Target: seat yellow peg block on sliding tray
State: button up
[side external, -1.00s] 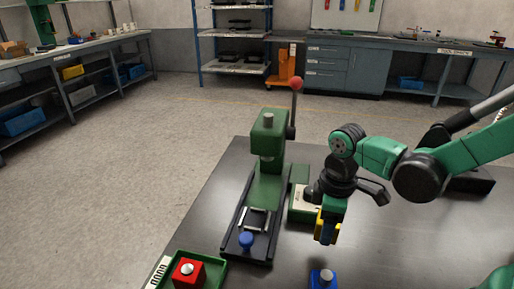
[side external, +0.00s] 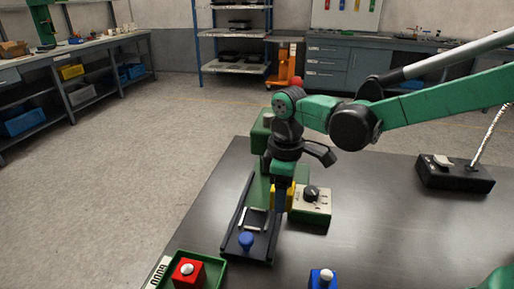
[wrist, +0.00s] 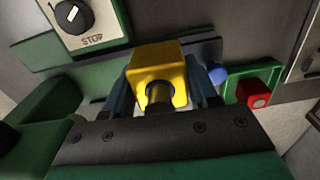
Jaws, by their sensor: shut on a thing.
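The yellow peg block (wrist: 158,68) is a yellow cube with a dark round peg in the wrist view. My gripper (wrist: 164,98) is shut on it, with a finger on each side. In the side view the yellow block (side external: 277,196) is partly hidden by my gripper (side external: 284,199). The sliding tray (side external: 252,221) is a dark plate with light bars and a blue knob (side external: 246,239), on rails in front of the green press (side external: 259,131). The block is held close to the tray's right side; its height above the tray is hard to tell.
A control box with a dial (side external: 311,194) stands just right of my gripper. A red block (side external: 187,270) sits in a green bin (side external: 212,276) at front left. A blue block (side external: 322,279) stands at the front.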

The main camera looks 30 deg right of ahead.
aim_at(255, 221)
jog(key=w+a+r, duration=0.2)
jog(key=w+a, duration=0.2)
jog(key=shift+s+d+f, duration=0.1)
jog(key=shift+f, duration=1.5)
jog(key=shift+s+d+f, duration=0.1)
jog(key=shift+f, duration=1.45)
jog(key=shift+f, duration=0.75)
jog(key=o, duration=1.3)
jog(key=shift+c, duration=0.2)
notch_tip(255, 221, up, 8)
